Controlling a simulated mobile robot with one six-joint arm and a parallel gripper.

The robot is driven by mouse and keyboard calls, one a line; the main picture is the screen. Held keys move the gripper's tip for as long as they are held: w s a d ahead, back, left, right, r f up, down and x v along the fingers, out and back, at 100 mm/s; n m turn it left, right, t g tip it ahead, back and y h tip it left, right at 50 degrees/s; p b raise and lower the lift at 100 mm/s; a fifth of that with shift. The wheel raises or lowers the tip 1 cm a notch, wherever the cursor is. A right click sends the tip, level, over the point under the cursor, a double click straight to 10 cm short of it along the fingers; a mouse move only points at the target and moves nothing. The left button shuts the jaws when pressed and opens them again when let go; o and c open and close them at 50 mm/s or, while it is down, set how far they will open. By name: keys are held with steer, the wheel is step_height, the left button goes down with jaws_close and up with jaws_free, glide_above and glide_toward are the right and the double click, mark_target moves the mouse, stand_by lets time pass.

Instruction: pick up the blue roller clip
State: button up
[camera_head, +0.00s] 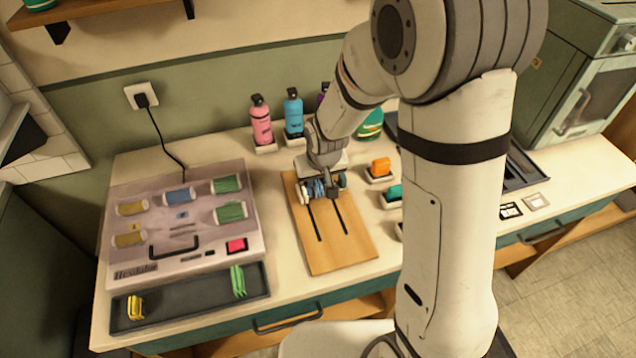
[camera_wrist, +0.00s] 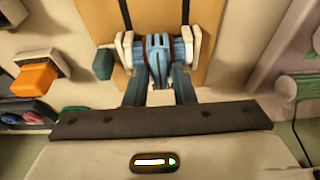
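The blue roller clip (camera_wrist: 158,47) sits in the middle of the wrist view, its several prongs facing the camera, between pale upright pieces at the far end of a wooden board (camera_head: 335,245). In the head view my gripper (camera_head: 321,188) is down over that end of the board and partly hides the clip. In the wrist view the grey-blue fingers of my gripper (camera_wrist: 159,72) reach up to both sides of the clip. They are close to it. Whether they press on it or stand just apart cannot be made out. A green knob (camera_wrist: 103,63) is beside the pale pieces.
A case of rollers (camera_head: 175,262) stands left of the board, with a dark tray (camera_head: 190,300) holding yellow and green clips before it. Pink (camera_head: 261,120) and blue (camera_head: 293,112) bottles stand behind. An orange block (camera_head: 380,167) is to the right. The board's near part is clear.

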jaws_close()
